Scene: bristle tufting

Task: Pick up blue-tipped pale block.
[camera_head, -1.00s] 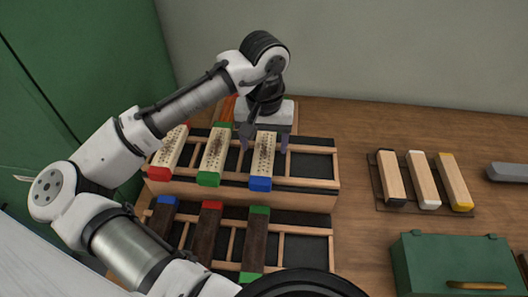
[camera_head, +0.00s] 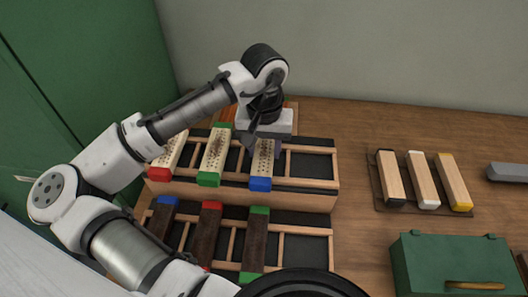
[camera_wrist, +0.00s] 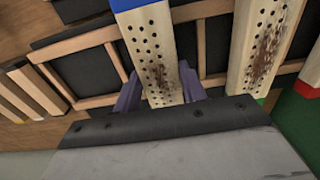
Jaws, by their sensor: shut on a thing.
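The blue-tipped pale block (camera_head: 262,163) lies in the upper rack, its blue end toward the front. It has rows of dark holes and brown stains on its top. In the wrist view the block (camera_wrist: 152,50) runs between the two purple fingers of my gripper (camera_wrist: 160,92), one finger at each side. My gripper (camera_head: 265,145) is shut on the block near its far end. The block still sits in its slot, and I cannot see any gap beneath it. The gripper body hides the far end.
A green-tipped pale block (camera_head: 215,155) and a red-tipped one (camera_head: 168,152) lie left in the upper rack (camera_head: 325,183). Right are several plain blocks (camera_head: 424,180) and a green box (camera_head: 455,262). The rack's right slot is empty.

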